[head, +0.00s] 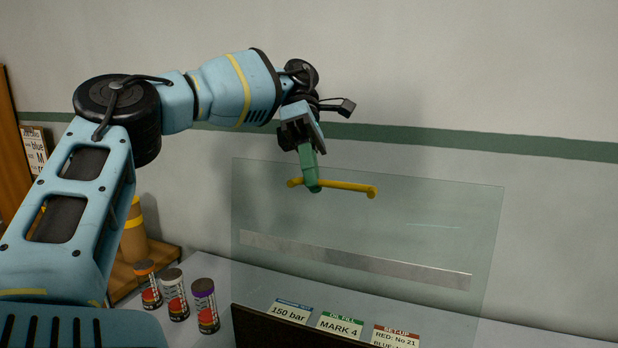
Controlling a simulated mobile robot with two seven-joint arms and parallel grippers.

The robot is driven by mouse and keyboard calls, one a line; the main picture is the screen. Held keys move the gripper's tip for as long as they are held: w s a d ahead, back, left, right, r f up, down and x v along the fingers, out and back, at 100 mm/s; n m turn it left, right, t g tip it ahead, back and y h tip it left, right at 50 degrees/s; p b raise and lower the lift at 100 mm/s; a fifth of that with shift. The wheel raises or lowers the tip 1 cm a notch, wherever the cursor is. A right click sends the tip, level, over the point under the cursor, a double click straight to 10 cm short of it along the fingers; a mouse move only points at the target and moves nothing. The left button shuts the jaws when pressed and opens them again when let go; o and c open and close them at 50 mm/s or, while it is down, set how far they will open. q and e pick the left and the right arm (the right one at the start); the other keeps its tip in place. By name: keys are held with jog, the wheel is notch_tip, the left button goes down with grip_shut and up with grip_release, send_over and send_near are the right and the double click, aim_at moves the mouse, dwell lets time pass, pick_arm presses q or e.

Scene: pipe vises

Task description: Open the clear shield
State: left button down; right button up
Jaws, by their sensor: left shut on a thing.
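The clear shield (420,225) is a see-through panel standing up at the middle right of the head view. A yellow bar handle (345,186) runs across its upper part. My left gripper (312,186) comes down from above and is shut on the yellow handle near its left end. Its green fingers cover part of the handle. My right gripper is not in view.
Several small jars (174,294) stand on the left, below my left arm. A dark panel edge (245,328) and label cards (340,324) are at the bottom. A grey strip (350,259) shows across the shield.

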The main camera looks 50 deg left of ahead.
pick_arm(q)
jog(key=shift+w+a+f, duration=0.15)
jog(key=shift+a+f, duration=0.05)
jog(key=shift+f, duration=0.35)
jog(key=c, duration=1.7)
grip_release()
jog(key=shift+w, duration=0.1)
jog(key=shift+o, duration=1.1)
jog(key=shift+w+a, duration=0.15)
jog(key=shift+w, duration=0.05)
jog(key=shift+r, duration=0.1)
jog(key=shift+s+r, duration=0.1)
jog(key=shift+s, duration=0.05)
